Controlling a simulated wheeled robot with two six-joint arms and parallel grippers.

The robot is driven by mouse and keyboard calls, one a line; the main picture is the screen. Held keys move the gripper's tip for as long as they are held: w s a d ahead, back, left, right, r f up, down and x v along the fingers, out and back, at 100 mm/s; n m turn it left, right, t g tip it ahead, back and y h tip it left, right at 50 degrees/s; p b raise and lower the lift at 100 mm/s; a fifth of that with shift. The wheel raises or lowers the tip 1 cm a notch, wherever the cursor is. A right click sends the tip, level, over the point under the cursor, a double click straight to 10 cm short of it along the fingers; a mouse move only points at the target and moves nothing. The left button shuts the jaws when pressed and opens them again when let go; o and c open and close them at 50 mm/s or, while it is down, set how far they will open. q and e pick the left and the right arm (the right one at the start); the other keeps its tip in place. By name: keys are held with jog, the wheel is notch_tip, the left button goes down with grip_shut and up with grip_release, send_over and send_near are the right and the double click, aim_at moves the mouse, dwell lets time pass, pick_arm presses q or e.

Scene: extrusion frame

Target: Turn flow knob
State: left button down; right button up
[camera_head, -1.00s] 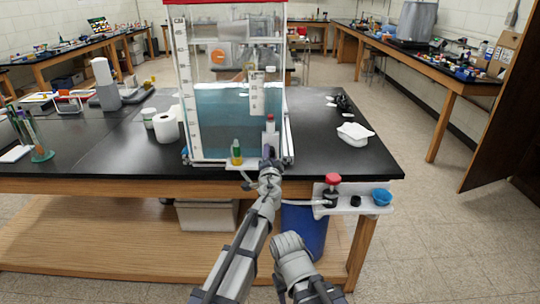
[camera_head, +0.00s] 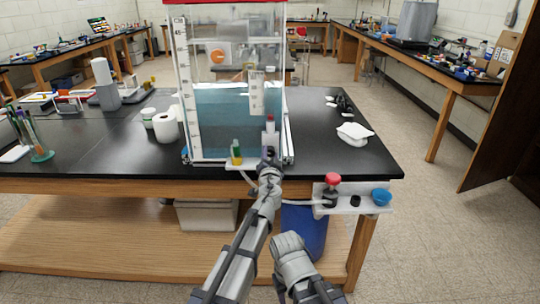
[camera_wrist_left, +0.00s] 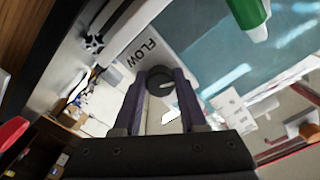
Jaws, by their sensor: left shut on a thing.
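The flow knob (camera_wrist_left: 160,82) is round and dark with a pale pointer mark, on a white panel (camera_wrist_left: 125,62) lettered "FLOW" in the left wrist view. My left gripper (camera_wrist_left: 160,88) is shut on the knob, one dark finger on each side. In the head view, my left gripper (camera_head: 268,162) is at the front edge of the black bench, at the lower right of the tank, and hides the knob.
A clear tank (camera_head: 225,125) of bluish water stands behind the gripper. A green-and-yellow bottle (camera_head: 236,153) is close on its left.

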pick_arm(q)
jog(key=shift+s, duration=0.1)
jog(key=shift+c, duration=2.3)
grip_release()
jog(key=s, duration=0.7)
jog(key=shift+s, duration=0.35)
pick_arm(e)
jog(key=shift+s+d, duration=0.65)
jog(key=shift+s, duration=0.2)
